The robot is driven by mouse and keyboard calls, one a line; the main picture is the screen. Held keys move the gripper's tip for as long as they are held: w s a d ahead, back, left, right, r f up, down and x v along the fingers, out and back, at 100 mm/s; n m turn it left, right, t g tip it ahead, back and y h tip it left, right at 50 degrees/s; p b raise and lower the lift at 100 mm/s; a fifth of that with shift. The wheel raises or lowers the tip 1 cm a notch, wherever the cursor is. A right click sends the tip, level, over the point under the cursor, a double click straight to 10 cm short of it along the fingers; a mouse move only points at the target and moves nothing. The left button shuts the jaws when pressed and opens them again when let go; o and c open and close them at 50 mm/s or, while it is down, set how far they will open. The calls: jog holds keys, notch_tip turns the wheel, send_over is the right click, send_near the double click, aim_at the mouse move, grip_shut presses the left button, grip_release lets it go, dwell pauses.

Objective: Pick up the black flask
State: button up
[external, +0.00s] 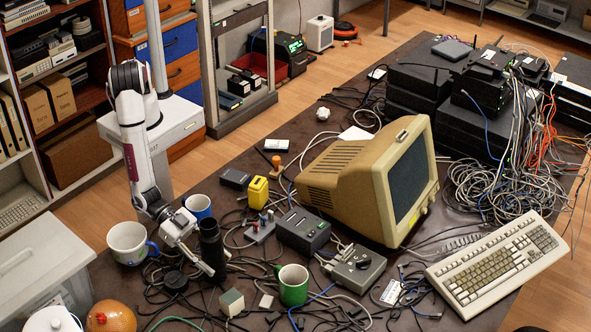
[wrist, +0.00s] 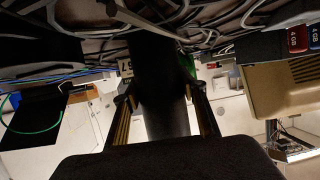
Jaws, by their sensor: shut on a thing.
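The black flask (external: 211,245) stands upright among cables near the front left of the dark table. My gripper (external: 212,271) reaches it from the left, low down, with its fingers around the flask's lower body. In the wrist view the flask (wrist: 165,85) is a dark cylinder between the two fingers of my gripper (wrist: 163,92), which are shut on it. The flask's base is hard to make out among the dark cables, so I cannot tell if it touches the table.
A white mug (external: 128,242) and a blue mug (external: 198,207) stand close to the arm. A green mug (external: 293,285) is to the right of the flask. A beige monitor (external: 345,185), grey boxes (external: 303,230) and a keyboard (external: 497,262) lie further right. Loose cables cover much of the table.

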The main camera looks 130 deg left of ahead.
aim_at(210, 233)
jog(key=shift+r, duration=0.3)
jog(key=shift+r, duration=4.7)
jog(key=shift+r, duration=0.2)
